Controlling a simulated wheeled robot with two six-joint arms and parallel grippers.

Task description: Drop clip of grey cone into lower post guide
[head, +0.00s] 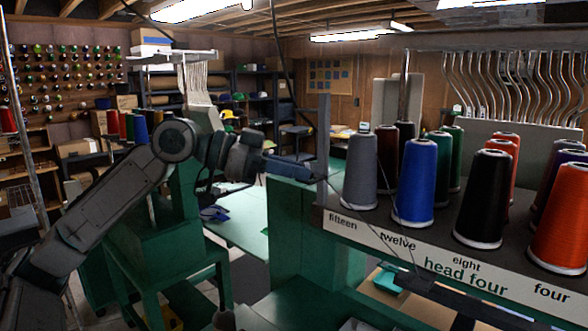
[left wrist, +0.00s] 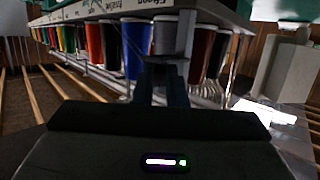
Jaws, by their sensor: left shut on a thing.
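The grey cone (head: 359,172) stands upright at the left end of the thread shelf, above the label "fifteen". It also shows upside down in the left wrist view (left wrist: 168,38), beyond my fingers. A slim grey post (head: 323,130) rises left of the cone at the shelf's corner. My left gripper (head: 308,171) is shut on the clip, with its fingertips close beside the lower part of the post. The clip and lower guide are too small to make out, and I cannot tell whether they touch. My right gripper (head: 405,279) seems to show in front of the shelf; its jaw state is unclear.
Blue (head: 414,182), black (head: 484,198) and orange (head: 560,217) cones stand close together right of the grey one. The labelled shelf front (head: 440,268) lies below them. Thin threads slant down past the shelf front.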

